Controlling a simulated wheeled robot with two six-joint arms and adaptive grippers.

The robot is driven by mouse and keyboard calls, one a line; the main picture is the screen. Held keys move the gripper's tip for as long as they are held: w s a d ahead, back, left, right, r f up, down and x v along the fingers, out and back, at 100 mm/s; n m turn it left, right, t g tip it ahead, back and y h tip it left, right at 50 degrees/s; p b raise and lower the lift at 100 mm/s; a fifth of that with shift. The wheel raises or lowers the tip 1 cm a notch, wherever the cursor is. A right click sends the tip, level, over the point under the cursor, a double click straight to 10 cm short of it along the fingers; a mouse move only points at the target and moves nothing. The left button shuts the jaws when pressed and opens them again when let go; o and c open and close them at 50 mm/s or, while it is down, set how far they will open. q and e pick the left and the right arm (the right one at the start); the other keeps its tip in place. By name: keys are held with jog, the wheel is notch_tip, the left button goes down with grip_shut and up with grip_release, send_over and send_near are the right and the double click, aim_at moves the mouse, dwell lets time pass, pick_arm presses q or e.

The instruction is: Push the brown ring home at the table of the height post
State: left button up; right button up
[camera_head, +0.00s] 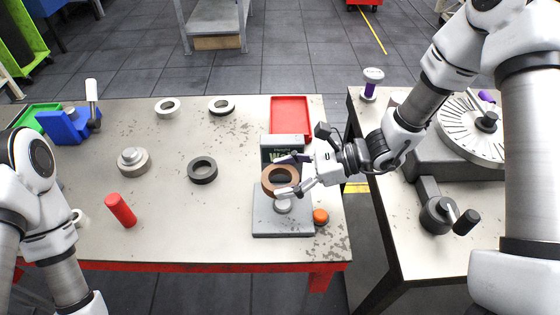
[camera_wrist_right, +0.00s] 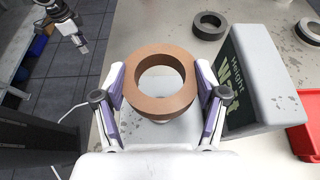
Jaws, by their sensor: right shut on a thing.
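The brown ring (camera_head: 267,184) is held flat above the height post's base, over its small round metal table (camera_head: 283,207). My right gripper (camera_head: 284,174) is shut on the ring, with one finger on each side. The right wrist view shows the ring (camera_wrist_right: 160,104) between the two purple-padded fingers, with a pale round part just under it. The ring looks a little above the table; whether they touch is unclear. The height post (camera_head: 262,226) has a grey base and a dark-faced head. My left gripper (camera_wrist_right: 80,42) shows small in the right wrist view, away from the ring.
An orange knob (camera_head: 320,216) stands by the post's base. A red tray (camera_head: 290,115) lies behind the post. A dial machine (camera_head: 455,150) fills the right table.

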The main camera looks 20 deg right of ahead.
aim_at(287, 203)
jog(key=shift+s+a+r, duration=0.1)
jog(key=shift+s+r, duration=0.15)
jog(key=shift+s, duration=0.3)
jog(key=shift+w+d+f, duration=0.3)
jog(key=shift+w+d, duration=0.05)
jog(key=shift+w, duration=0.05)
notch_tip(287, 203, down, 2)
jog(key=shift+b, duration=1)
jog(key=shift+s+f+b, duration=0.15)
jog(key=shift+f+b, duration=0.55)
jog(key=shift+b, duration=0.05)
notch_tip(287, 203, down, 3)
jog(key=shift+r+b, duration=0.15)
jog(key=shift+b, duration=1.05)
jog(key=shift+r+p, duration=0.35)
pick_arm(q)
notch_tip(287, 203, down, 6)
jog(key=shift+s+r, duration=0.1)
jog(key=shift+r, duration=0.1)
jog(key=shift+f+b, duration=0.15)
jog(key=shift+b, duration=0.2)
